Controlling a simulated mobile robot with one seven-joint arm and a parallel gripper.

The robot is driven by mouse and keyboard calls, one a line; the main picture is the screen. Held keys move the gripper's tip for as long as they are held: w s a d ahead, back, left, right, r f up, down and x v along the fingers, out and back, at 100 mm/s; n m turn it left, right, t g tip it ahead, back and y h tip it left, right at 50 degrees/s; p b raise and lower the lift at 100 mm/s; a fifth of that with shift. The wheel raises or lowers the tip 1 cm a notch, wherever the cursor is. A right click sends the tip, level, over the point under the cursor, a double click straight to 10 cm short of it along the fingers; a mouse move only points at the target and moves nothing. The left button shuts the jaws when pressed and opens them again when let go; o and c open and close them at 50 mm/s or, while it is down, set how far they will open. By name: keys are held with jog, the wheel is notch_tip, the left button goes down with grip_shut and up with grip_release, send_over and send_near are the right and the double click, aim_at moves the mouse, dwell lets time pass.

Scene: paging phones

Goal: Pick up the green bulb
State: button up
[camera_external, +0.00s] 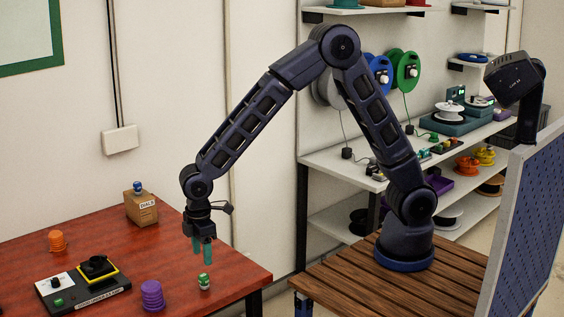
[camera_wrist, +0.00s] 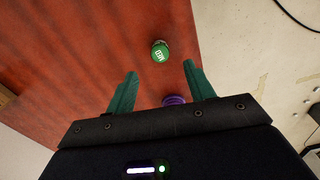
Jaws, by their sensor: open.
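The green bulb (camera_external: 204,282) is a small green piece with white on it, standing on the red-brown table near its front right edge. In the wrist view the green bulb (camera_wrist: 160,50) shows from above with white marks on its top, ahead of the fingertips and between their lines. My gripper (camera_external: 203,260) has teal fingers and hangs pointing down, above and slightly left of the bulb. In the wrist view my gripper (camera_wrist: 162,80) is open and empty, with its fingers apart. The bulb is not touched by either finger.
A purple ribbed piece (camera_external: 152,295) stands left of the bulb; it shows partly hidden between the fingers (camera_wrist: 174,100). The red-brown table (camera_external: 185,255) is bare around the bulb.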

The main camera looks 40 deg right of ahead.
aim_at(202, 276)
notch_tip(202, 276, down, 5)
jog(key=shift+r, duration=0.1)
jog(key=shift+a+f, duration=0.15)
jog(key=shift+f, duration=1.15)
jog(key=shift+a+f, duration=0.15)
jog(key=shift+f, duration=1.15)
jog(key=c, duration=1)
jog(key=shift+r, duration=0.1)
